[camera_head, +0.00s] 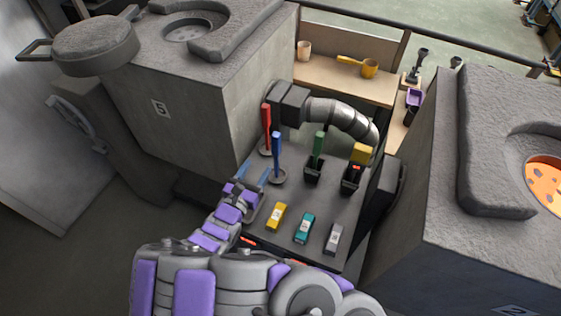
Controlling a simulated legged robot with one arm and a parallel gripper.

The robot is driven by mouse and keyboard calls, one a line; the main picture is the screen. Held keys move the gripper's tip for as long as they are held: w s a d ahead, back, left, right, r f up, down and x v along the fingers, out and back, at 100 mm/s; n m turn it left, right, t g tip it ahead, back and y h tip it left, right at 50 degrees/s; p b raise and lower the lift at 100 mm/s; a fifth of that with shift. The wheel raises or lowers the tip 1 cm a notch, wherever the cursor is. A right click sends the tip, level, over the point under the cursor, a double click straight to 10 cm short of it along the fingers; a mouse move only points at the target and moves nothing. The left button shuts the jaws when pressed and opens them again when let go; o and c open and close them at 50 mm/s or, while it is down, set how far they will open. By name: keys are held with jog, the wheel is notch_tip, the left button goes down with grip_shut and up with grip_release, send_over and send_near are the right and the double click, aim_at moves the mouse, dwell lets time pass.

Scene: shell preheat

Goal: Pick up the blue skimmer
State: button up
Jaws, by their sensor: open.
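The blue skimmer (277,147) stands upright on the dark table, its blue handle up and a round grey disc at its foot. My gripper (257,174) is open and empty, just left of the skimmer's lower part. It looks apart from the skimmer, though the exact gap is hard to tell. A red skimmer (266,128) stands upright behind and slightly left of the blue one.
The dark table (318,208) also holds a green-handled tool (319,146) in a black holder, a yellow-topped item (361,154) in another, and yellow (276,216), teal (304,228) and grey (333,239) blocks in front. A metal duct (340,112) curves behind. Large grey furnaces flank both sides.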

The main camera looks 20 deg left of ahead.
jog(key=b, duration=0.2)
send_near(278, 133)
jog(key=w, duration=0.1)
jog(key=w+f, duration=0.1)
jog(key=w, duration=0.3)
jog(key=shift+w+a+f, duration=0.15)
jog(key=shift+w+f, duration=0.1)
jog(key=shift+f, duration=0.15)
jog(key=shift+w+d+r, duration=0.1)
jog(key=shift+w+d, duration=0.15)
jog(key=shift+w, duration=0.4)
jog(key=shift+w+b, duration=0.3)
jog(key=shift+w, duration=2.05)
jog(key=c, duration=1)
